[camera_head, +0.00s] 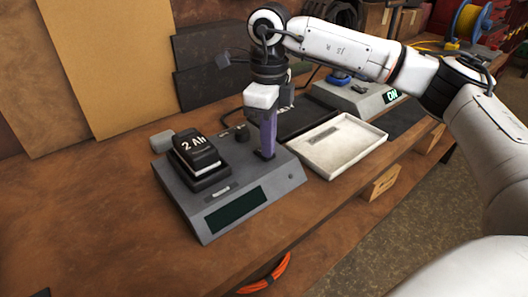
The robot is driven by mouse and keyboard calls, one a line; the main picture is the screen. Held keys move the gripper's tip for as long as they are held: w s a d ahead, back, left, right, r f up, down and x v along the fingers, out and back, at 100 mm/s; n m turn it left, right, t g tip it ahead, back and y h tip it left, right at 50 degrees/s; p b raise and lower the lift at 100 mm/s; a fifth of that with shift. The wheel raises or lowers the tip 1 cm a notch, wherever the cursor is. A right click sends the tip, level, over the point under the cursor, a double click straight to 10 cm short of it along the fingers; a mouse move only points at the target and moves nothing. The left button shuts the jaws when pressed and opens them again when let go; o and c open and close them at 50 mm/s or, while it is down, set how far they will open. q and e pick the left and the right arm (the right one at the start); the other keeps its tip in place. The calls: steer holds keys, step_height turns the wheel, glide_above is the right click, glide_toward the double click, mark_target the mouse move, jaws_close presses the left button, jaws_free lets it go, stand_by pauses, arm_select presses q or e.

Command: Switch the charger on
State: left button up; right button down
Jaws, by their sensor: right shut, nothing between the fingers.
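The grey charger (255,184) sits on the wooden workbench, with a black battery (197,153) marked "2 Ah" seated on its top left. The display (236,210) on its sloped front is dark, with no lit text. My right gripper (266,154) points down with its purple fingers shut and nothing between them. Its tips are at the right part of the charger's top, by a small dark spot; whether they touch it I cannot tell. The fingers may hide a switch there. My left gripper is not in view.
A white tray (327,167) lies right of the charger. Behind it is another grey device (362,101) with a green "ON" display. Dark panels and brown boards (106,60) lean at the back.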

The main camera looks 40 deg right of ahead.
steer(key=shift+f, duration=0.3)
steer(key=shift+r, duration=0.1)
step_height(320, 180, up, 7)
steer(key=p, duration=0.5)
stand_by(0.4)
stand_by(0.4)
